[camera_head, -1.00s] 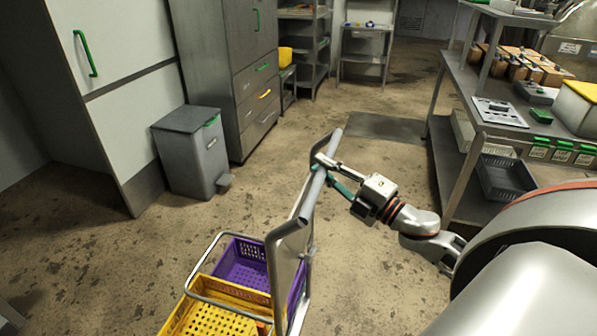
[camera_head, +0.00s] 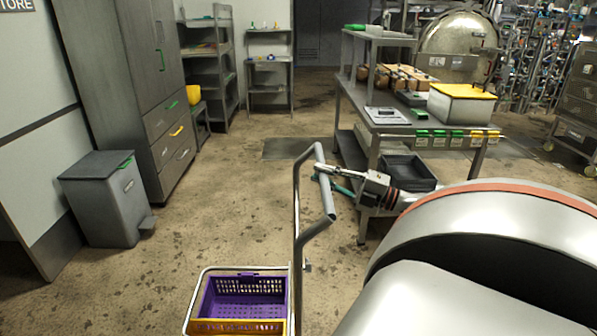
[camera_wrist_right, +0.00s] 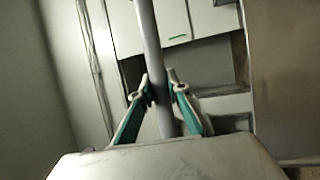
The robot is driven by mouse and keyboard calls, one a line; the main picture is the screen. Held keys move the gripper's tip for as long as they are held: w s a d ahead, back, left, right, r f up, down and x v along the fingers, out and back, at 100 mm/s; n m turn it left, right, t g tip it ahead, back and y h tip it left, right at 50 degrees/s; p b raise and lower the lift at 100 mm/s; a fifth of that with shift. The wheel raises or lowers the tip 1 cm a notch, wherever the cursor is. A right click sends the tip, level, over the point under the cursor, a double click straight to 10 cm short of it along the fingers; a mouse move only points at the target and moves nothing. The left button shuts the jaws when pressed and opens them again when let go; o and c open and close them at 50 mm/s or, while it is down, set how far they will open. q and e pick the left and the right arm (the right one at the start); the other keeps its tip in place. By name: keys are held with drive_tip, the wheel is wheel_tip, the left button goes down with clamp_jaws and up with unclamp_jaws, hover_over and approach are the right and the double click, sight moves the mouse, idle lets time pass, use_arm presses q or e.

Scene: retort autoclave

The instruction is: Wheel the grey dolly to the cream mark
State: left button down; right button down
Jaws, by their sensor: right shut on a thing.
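The grey dolly shows in the head view by its upright metal handle frame (camera_head: 297,225) and top bar (camera_head: 325,200). A purple crate (camera_head: 245,296) rides on it, with a yellow crate edge (camera_head: 235,327) at the bottom of the picture. The dolly's wheels and lower deck are out of view. My right gripper (camera_head: 318,173) is shut on the handle bar. In the right wrist view, the bar (camera_wrist_right: 150,40) passes between the fingertips (camera_wrist_right: 160,86). My left gripper is not in view. I cannot make out a cream mark.
A grey pedal bin (camera_head: 105,205) and tall cabinet (camera_head: 150,95) stand left. A steel bench (camera_head: 350,100) stands right of the handle, with a dark crate (camera_head: 408,172) low on it. A dark floor mat (camera_head: 293,149) lies ahead. Floor between bin and dolly is clear.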

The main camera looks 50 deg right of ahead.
drive_tip(key=s+d, duration=0.8)
drive_tip(key=s, duration=0.2)
drive_tip(key=c, duration=1.9)
unclamp_jaws()
drive_tip(key=v, duration=1.2)
drive_tip(key=shift+a+r, duration=0.1)
